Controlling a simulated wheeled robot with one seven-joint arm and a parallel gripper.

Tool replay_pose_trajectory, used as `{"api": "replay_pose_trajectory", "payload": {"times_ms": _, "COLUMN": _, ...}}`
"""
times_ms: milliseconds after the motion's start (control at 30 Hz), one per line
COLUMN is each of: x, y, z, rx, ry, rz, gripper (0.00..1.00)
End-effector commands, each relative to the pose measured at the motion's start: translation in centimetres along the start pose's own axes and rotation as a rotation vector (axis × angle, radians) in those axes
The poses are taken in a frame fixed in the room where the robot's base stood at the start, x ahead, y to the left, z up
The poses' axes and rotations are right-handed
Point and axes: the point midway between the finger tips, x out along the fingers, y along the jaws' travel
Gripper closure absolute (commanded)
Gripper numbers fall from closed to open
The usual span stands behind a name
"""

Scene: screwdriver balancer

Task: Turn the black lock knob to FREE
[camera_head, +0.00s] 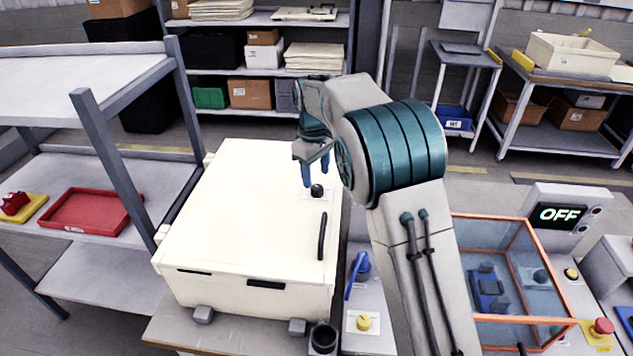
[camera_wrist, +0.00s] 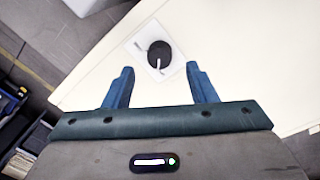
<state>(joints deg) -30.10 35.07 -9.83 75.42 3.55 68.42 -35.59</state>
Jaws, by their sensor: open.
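The black lock knob (camera_head: 317,191) sits on a small pale plate near the right side of the white cabinet's top face (camera_head: 245,190). In the wrist view the knob (camera_wrist: 159,54) is round and dark with a white pointer line, and grey marks show on the plate around it. The marks are too small to read. My gripper (camera_head: 306,180) is above and just behind the knob, with its blue fingers pointing down. In the wrist view the fingers of my gripper (camera_wrist: 160,75) are apart, one on each side of the knob's line, with nothing between them. The knob lies just beyond the fingertips.
A black handle (camera_head: 322,236) stands on the cabinet right of centre. A blue lever (camera_head: 358,272) and yellow knob (camera_head: 364,322) are to its right. An orange-framed clear box (camera_head: 500,275) and a display reading OFF (camera_head: 559,215) are further right. A shelf with a red tray (camera_head: 92,210) stands left.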

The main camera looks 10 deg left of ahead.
Motion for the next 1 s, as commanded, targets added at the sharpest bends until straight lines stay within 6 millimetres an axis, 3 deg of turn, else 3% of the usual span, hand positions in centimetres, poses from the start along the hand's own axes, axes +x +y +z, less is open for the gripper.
{"api": "replay_pose_trajectory", "payload": {"times_ms": 100, "x": 2.0, "y": 0.0, "z": 0.1, "rx": 0.0, "ry": -0.003, "rz": -0.002, "gripper": 0.48}}
{"api": "replay_pose_trajectory", "payload": {"times_ms": 300, "x": 3.9, "y": 0.0, "z": 0.0, "rx": -0.001, "ry": 0.0, "rz": 0.0, "gripper": 0.48}}
{"api": "replay_pose_trajectory", "payload": {"times_ms": 633, "x": 4.3, "y": 0.0, "z": 0.0, "rx": 0.0, "ry": 0.001, "rz": 0.0, "gripper": 0.48}}
{"api": "replay_pose_trajectory", "payload": {"times_ms": 667, "x": 4.3, "y": 0.0, "z": 0.0, "rx": 0.0, "ry": 0.001, "rz": 0.0, "gripper": 0.54}}
{"api": "replay_pose_trajectory", "payload": {"times_ms": 800, "x": 4.3, "y": 0.0, "z": 0.0, "rx": 0.0, "ry": 0.001, "rz": 0.0, "gripper": 0.93}}
{"api": "replay_pose_trajectory", "payload": {"times_ms": 1000, "x": 4.2, "y": 0.0, "z": 0.0, "rx": 0.004, "ry": 0.001, "rz": 0.0, "gripper": 0.93}}
